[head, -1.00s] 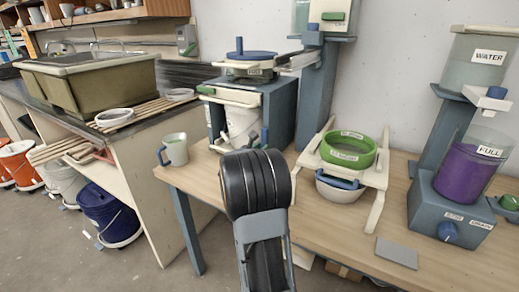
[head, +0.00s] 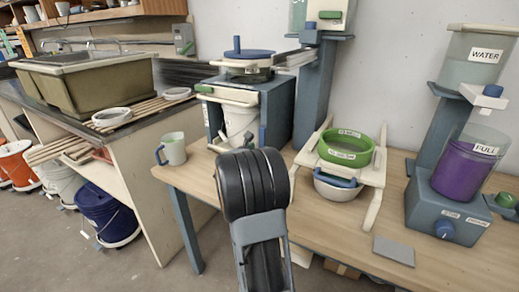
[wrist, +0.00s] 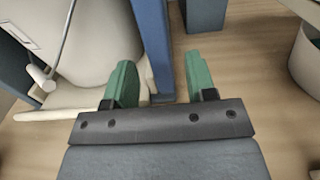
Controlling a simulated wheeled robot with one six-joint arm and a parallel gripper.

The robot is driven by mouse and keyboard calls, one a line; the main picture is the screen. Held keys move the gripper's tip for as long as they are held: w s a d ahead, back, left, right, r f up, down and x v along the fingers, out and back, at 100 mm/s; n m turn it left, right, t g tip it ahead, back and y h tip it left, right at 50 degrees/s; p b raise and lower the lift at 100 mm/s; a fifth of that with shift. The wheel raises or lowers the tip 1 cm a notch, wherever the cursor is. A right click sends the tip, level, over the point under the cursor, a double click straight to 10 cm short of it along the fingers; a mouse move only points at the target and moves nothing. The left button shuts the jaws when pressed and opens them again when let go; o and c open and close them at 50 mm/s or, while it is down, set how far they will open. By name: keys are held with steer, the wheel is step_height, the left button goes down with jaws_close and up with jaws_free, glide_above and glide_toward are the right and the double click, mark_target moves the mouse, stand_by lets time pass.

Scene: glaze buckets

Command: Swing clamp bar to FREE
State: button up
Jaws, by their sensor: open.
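The blue stand (head: 274,105) on the table holds a white bucket (head: 238,122). A cream bar (head: 232,96) with a green end crosses the stand's front above the bucket; it may be the clamp bar, but no FREE mark is readable. In the wrist view my gripper (wrist: 163,80) is open, its two green fingers apart. A blue upright bar (wrist: 154,45) stands between them in the picture, nearer the left finger; I cannot tell whether it touches. The white bucket (wrist: 100,45) is left of this bar. In the head view my black arm hides most of the gripper.
A pale mug (head: 173,149) with a blue handle stands left of the stand. A green sieve (head: 345,148) over a white bowl (head: 337,188) is to the right. A purple-filled container (head: 464,170) stands far right. A grey plate (head: 394,250) lies near the front edge.

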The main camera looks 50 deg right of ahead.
steer(key=v, duration=1.2)
steer(key=shift+a+p, duration=0.25)
steer(key=shift+p, duration=0.2)
steer(key=shift+s, duration=0.1)
steer(key=s+a+r+m+g+y+p, duration=0.4)
steer(key=s+a+r+m+y+p, duration=0.25)
steer(key=s+m+p, duration=0.35)
steer(key=s+a+r+m+t+y+p, duration=0.1)
steer(key=a+r+m+y+p, duration=0.3)
steer(key=a, duration=0.5)
steer(key=s+a+r+m+t+y+p, duration=0.1)
steer(key=a+m+y+p, duration=0.4)
steer(key=a, duration=0.5)
step_height(320, 180, up, 3)
steer(key=shift+s+a+f+m+t+y, duration=0.15)
steer(key=shift+a+m+t+y, duration=0.35)
steer(key=shift+m+y, duration=0.55)
